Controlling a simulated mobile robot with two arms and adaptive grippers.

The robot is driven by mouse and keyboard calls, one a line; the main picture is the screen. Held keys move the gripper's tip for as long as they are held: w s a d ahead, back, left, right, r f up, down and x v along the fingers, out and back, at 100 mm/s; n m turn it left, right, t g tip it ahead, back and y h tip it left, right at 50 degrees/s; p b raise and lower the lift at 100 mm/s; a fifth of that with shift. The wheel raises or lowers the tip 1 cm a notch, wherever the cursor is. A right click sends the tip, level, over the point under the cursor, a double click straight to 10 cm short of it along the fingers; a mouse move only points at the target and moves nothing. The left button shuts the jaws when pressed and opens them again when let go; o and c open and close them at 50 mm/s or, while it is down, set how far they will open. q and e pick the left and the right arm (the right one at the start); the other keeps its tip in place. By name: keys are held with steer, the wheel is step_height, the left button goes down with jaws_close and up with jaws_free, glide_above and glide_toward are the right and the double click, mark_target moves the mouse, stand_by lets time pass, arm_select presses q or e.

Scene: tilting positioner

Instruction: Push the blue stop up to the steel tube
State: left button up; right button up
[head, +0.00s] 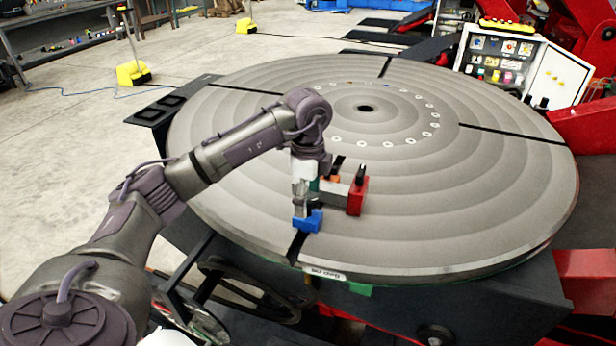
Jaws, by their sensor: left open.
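The blue stop (308,221) sits on the round grey table, over a dark radial slot near its front edge. My left gripper (300,207) points down right above and behind the stop; its fingertips are at or very near it, and I cannot tell if they touch. The jaws are open. A light grey piece (333,188), which looks like the steel tube, lies behind and right of the stop, against a red block (357,196). My gripper hides part of it and the gap to the stop. My right gripper is out of view.
The large round table (480,215) is mostly bare, with dark radial slots and a ring of small holes around its centre hole. A small green part (314,184) shows beside my gripper. A control panel (510,62) stands behind right, near red machine parts.

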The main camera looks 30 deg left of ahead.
mark_target(308, 221)
arm_select(q)
step_height(308, 221, down, 6)
steer(key=shift+p, duration=0.3)
jaws_close()
stand_by(0.4)
